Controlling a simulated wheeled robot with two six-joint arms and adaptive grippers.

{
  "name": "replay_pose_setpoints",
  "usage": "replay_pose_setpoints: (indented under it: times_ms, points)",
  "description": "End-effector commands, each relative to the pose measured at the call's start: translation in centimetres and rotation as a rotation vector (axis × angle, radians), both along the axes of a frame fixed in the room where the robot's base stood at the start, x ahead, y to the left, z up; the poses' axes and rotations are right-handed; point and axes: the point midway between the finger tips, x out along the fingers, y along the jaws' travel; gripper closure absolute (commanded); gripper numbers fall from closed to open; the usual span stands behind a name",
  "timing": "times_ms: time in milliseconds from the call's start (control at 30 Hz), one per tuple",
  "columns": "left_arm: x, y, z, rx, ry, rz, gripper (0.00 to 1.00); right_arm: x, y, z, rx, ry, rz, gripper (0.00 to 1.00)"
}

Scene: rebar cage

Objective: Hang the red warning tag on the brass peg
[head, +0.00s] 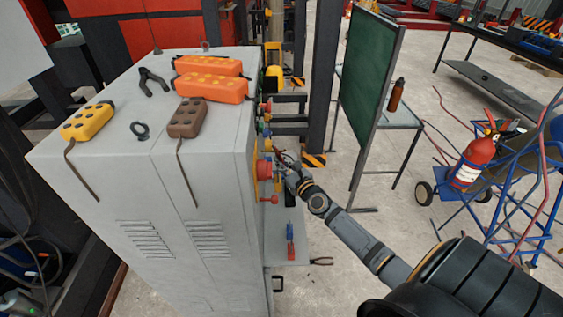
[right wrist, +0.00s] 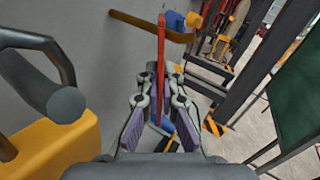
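The red warning tag (right wrist: 161,48) shows nearly edge-on as a thin red strip in the right wrist view. My right gripper (right wrist: 162,74) has its fingertips on either side of the tag and appears shut on it. The brass peg (right wrist: 126,18) sticks out from the grey cabinet wall, and the top of the tag overlaps it. I cannot tell whether the peg passes through the tag's hole. In the head view my right gripper (head: 288,170) is beside the cabinet's right side, where tag and peg are too small to make out. My left gripper is not in view.
The grey cabinet (head: 125,195) carries orange and yellow pendant boxes on top. Red knobs (head: 265,170) line its side near my gripper. A yellow block with a dark shackle (right wrist: 50,140) is close at left in the wrist view. A green board (head: 370,75) stands behind at right.

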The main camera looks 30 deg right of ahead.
Motion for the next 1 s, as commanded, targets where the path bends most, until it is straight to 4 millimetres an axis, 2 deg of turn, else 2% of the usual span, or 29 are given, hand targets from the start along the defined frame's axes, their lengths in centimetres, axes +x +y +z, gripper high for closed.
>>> replay_pose_setpoints:
  times_ms: [233,300,433,467,767,867,1000]
  points:
    - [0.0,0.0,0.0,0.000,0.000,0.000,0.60,0.0,0.0,0.0,0.000,0.000,0.000,1.00]
    - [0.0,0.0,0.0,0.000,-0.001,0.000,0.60,0.0,0.0,0.0,0.000,0.000,0.000,0.87]
    - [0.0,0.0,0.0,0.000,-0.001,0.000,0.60,0.0,0.0,0.0,0.000,0.000,0.000,0.69]
    - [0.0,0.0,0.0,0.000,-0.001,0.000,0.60,0.0,0.0,0.0,0.000,0.000,0.000,0.68]
    - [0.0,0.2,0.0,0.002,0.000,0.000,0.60,-0.2,0.0,0.0,-0.001,0.000,0.001,0.68]
    - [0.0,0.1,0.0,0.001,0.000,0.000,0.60,-1.3,0.0,-0.1,-0.002,0.002,0.002,0.68]
    - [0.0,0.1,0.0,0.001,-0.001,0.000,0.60,-3.8,0.1,-0.2,-0.003,0.005,0.002,0.68]
